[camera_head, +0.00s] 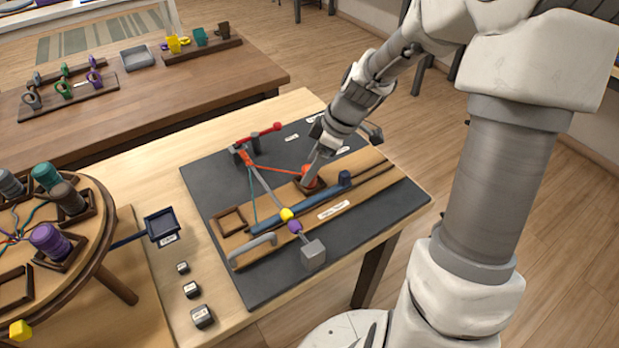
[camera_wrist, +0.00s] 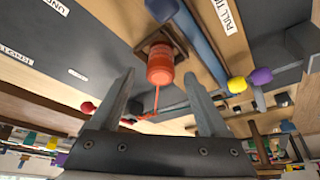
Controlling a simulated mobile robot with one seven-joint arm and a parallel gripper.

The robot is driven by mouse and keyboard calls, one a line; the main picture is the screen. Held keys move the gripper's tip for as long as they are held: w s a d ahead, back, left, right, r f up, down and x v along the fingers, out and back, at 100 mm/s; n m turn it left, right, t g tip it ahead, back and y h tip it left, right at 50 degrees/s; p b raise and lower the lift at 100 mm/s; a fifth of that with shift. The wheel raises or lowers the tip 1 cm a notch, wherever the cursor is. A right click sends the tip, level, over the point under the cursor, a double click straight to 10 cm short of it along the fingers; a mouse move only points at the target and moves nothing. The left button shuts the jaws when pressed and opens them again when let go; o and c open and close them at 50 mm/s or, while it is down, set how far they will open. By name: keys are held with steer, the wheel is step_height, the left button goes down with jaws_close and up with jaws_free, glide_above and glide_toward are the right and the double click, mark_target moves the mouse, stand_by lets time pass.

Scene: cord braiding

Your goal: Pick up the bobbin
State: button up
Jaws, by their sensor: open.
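An orange-red bobbin (camera_head: 308,175) stands in a square brown holder on the wooden board of the dark mat. In the wrist view the bobbin (camera_wrist: 160,68) shows in the gap between my two fingertips, with an orange cord running from it. My gripper (camera_head: 313,165) is open and reaches down at the bobbin from above and behind, partly covering it in the head view. In the wrist view my gripper (camera_wrist: 158,78) has a finger on each side, apart from the bobbin. Whether the fingertips reach around it cannot be told.
A blue bar (camera_head: 298,208) runs along the board beside the bobbin. A grey rod with yellow (camera_head: 287,214) and purple (camera_head: 295,227) beads crosses it. An empty square holder (camera_head: 229,221) is at the board's left. A round stand with several bobbins (camera_head: 47,240) is at left.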

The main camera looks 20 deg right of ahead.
steer(key=shift+x, duration=0.9)
steer(key=shift+c, duration=0.3)
jaws_close()
